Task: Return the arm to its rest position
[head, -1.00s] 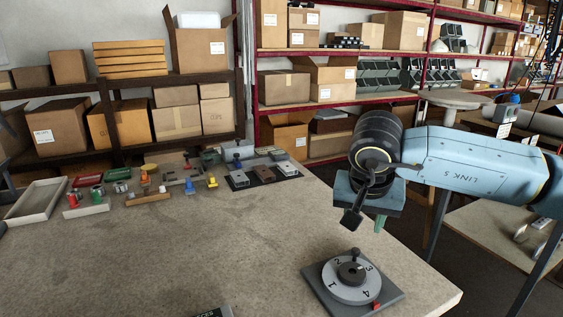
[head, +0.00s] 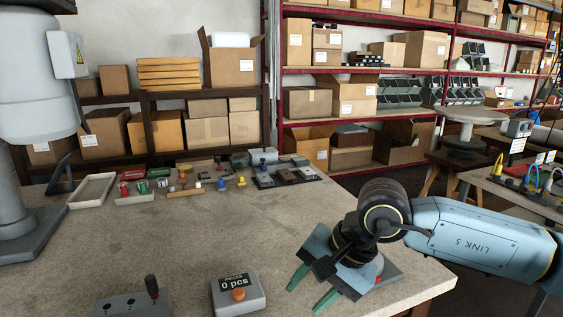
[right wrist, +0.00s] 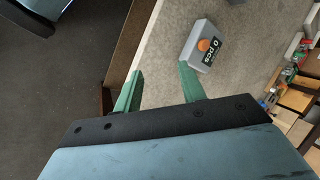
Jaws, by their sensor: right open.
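My right arm comes in from the right in the head view. Its gripper (head: 308,287) is at the table's front right, with two green fingers spread apart and nothing between them. The gripper and wrist cover most of a grey plate (head: 392,272); its dial is hidden. The right wrist view also shows the open green fingers (right wrist: 160,92), above the table's edge. My left gripper is not in view.
A grey counter box (head: 238,292) with an orange button reads 0 pcs on the table (head: 150,245). A switch box (head: 130,303) stands left of it. Small parts and a tray (head: 93,190) lie at the back. The table's middle is clear.

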